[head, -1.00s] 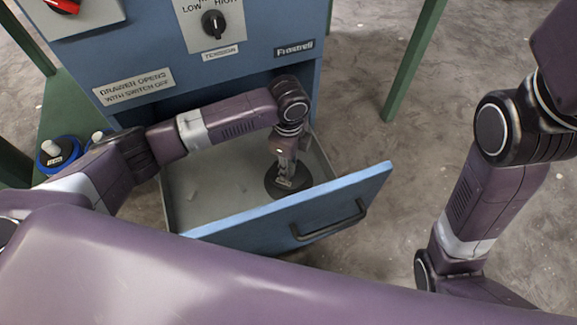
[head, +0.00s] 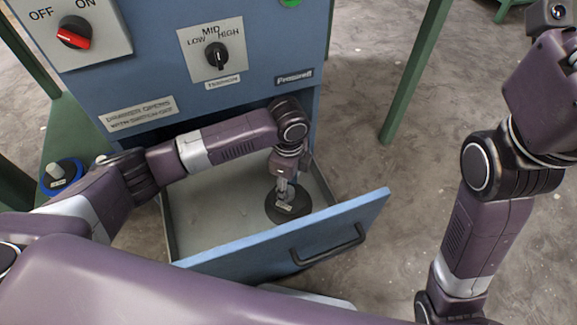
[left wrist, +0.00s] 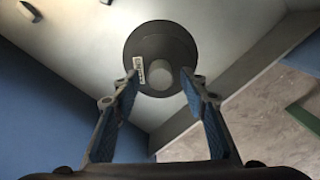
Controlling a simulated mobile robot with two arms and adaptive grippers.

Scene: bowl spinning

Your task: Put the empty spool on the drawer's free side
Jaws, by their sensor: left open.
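A dark grey spool (head: 291,212) with a pale label and a round hub lies flat in the right part of the open drawer (head: 215,257). In the left wrist view the spool (left wrist: 140,42) lies on the pale drawer floor below my gripper. My left gripper (head: 285,186) points down over the spool. In the left wrist view its open fingers (left wrist: 161,85) stand to either side of the hub; whether they touch it I cannot tell. The left part of the drawer floor is largely bare. My right gripper is not in view.
The blue cabinet (head: 270,60) with a red switch (head: 75,32) and a black knob (head: 216,55) rises behind the drawer. A blue-rimmed spool (head: 62,177) stands on the green shelf at left. The drawer front has a black handle (head: 330,245). My left forearm crosses over the drawer.

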